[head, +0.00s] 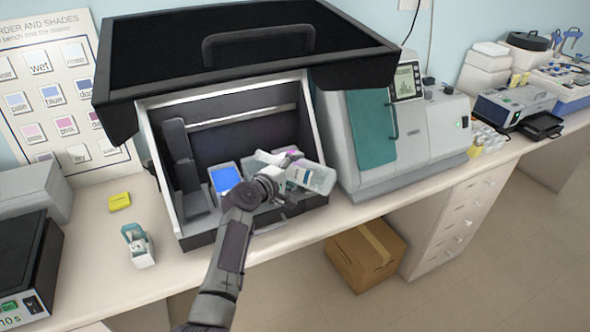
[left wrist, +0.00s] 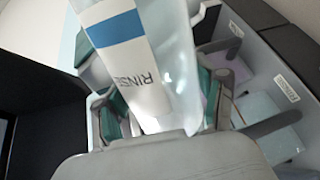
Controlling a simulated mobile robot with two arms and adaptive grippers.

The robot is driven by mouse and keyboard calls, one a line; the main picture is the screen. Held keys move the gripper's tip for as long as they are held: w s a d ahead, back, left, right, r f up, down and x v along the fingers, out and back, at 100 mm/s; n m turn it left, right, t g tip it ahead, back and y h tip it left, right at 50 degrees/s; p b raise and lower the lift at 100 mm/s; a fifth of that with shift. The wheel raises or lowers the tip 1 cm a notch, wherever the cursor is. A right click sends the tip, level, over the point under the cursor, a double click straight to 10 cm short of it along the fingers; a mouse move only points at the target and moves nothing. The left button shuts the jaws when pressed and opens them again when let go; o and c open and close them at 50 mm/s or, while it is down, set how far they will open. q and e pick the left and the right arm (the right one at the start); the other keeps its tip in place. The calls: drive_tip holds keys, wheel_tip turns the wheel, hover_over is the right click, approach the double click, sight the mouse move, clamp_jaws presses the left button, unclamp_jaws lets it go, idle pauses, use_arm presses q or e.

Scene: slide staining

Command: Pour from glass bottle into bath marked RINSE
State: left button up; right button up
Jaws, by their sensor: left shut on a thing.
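The glass bottle (head: 314,178) is clear, with a pale label, and leans far over to the right inside the dark-walled station. My left gripper (head: 285,184) is shut on it. In the left wrist view the bottle (left wrist: 177,60) fills the middle, and its white label with a blue band reads RINSE. I cannot tell which bath is marked RINSE. In the head view, the gripper and bottle hide part of the baths. My right gripper is not in view.
The station's raised black lid (head: 240,50) hangs above the arm. A bath with blue liquid (head: 225,178) sits left of the gripper. A grey machine with a teal door (head: 372,125) stands close at the right. A yellow block (head: 119,201) and a small white-and-teal container (head: 138,246) stand left.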

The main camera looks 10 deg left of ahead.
use_arm(q)
drive_tip(key=shift+f+m+b, duration=0.3)
drive_tip(key=shift+f+b, duration=0.1)
drive_tip(key=shift+r, duration=0.1)
drive_tip(key=shift+r+m+y+p, duration=0.15)
drive_tip(key=shift+r+m+p, duration=0.35)
drive_tip(key=shift+r+p, duration=0.85)
drive_tip(key=shift+r+m+y+p, duration=0.15)
drive_tip(key=shift+r+m+p, duration=0.35)
drive_tip(key=shift+r+p, duration=0.75)
drive_tip(key=shift+r+b, duration=0.25)
drive_tip(key=shift+b, duration=0.05)
drive_tip(key=r+m, duration=0.1)
drive_tip(key=r+m+t+y, duration=0.1)
drive_tip(key=shift+w+a+r+m+p, duration=0.2)
drive_tip(key=shift+a+r+m+p, duration=0.05)
drive_tip(key=shift+a+m+p, duration=0.15)
